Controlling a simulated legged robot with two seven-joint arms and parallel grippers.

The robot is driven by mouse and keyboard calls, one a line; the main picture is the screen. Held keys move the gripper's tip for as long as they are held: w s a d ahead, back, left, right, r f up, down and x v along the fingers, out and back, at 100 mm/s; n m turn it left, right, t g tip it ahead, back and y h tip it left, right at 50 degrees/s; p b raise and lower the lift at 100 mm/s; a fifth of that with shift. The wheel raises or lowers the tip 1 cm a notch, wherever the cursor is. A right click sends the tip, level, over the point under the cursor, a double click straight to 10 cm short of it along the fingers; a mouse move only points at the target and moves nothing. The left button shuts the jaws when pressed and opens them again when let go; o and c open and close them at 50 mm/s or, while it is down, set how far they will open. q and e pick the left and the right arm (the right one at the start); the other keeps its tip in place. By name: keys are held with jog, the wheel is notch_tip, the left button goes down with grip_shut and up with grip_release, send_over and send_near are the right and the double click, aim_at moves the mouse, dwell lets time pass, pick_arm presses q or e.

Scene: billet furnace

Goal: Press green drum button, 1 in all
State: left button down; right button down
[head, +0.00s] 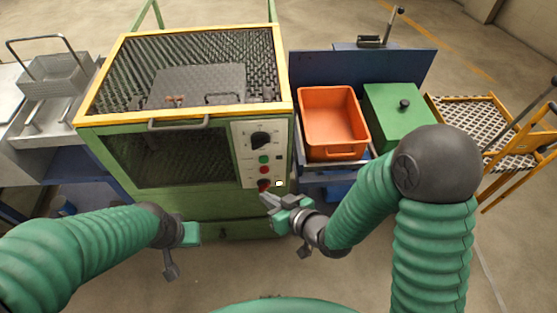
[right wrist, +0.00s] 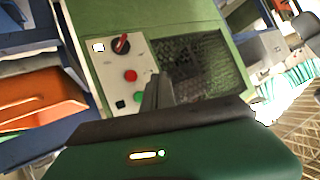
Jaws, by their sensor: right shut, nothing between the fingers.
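The furnace control panel (head: 248,150) is on the front of the green furnace, right of its window. The green button (head: 263,160) sits between a black knob (head: 261,140) above and a red button (head: 263,170) below. In the right wrist view the green button (right wrist: 137,97) shows just left of my fingers. My right gripper (head: 267,200) is shut and empty, in front of the lower panel; contact with it cannot be told. My left gripper (head: 171,265) hangs low before the furnace, its jaw state unclear.
A red rotary switch (head: 264,184) is at the panel's bottom, close to my right fingertips. An orange bin (head: 332,112) and a green box (head: 400,112) stand right of the furnace. A wire basket (head: 58,75) is at left. The floor in front is clear.

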aim_at(264, 160)
jog(key=shift+w+d+p, duration=0.1)
jog(key=shift+w+p, duration=0.4)
jog(key=shift+w, duration=3.85)
jog(key=shift+w+r, duration=0.1)
jog(key=shift+w, duration=0.3)
